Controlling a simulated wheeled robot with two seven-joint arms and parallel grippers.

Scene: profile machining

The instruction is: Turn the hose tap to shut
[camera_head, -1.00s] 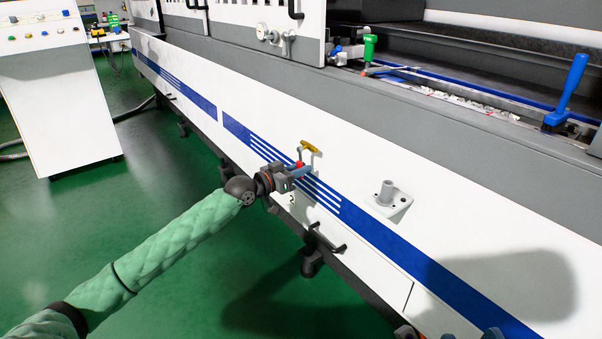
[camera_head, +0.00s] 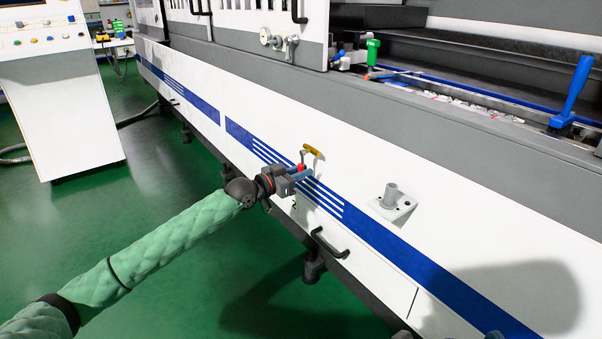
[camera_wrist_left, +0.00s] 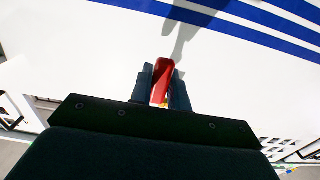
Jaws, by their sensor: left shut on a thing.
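The tap's red handle (camera_head: 301,167) is on the white front panel of the machine, at the blue stripes. A yellow piece on a pale stem (camera_head: 312,150) stands just above it in the head view. My left gripper (camera_head: 303,174) is shut on the red handle. In the left wrist view the red handle (camera_wrist_left: 162,80) stands upright between the two dark fingers (camera_wrist_left: 161,88), with a bit of yellow at its base. The rest of the tap is hidden by the gripper. My right gripper cannot be made out.
A grey post on a white bracket (camera_head: 391,196) sticks out of the panel to the right. A black handle (camera_head: 329,243) is lower down. A control console (camera_head: 62,110) stands at the left. The green floor in front is open.

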